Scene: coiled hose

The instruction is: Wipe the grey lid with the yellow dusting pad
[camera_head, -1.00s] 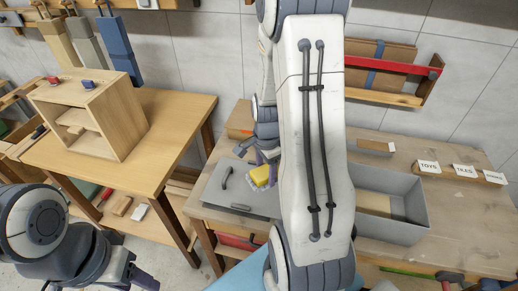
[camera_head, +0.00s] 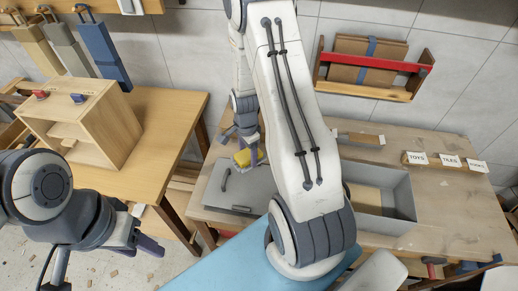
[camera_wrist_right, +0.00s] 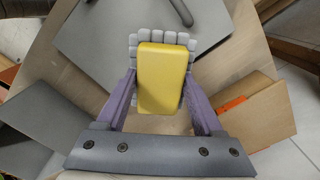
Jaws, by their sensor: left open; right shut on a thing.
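My right gripper (camera_wrist_right: 160,85) is shut on the yellow dusting pad (camera_wrist_right: 162,75), which has a grey segmented underside. In the head view the pad (camera_head: 249,158) is at the lid's far edge. In the wrist view it overlaps the lid's edge, partly over bare wood; I cannot tell whether it touches. My left gripper (camera_head: 142,230) is open and empty, low at the left, away from the lid.
A grey open bin (camera_head: 400,220) stands right of the lid on the workbench (camera_head: 440,185). Labelled blocks (camera_head: 447,160) stand at the back right. A wooden cabinet (camera_head: 105,125) stands on the left table. My right arm hides part of the bench.

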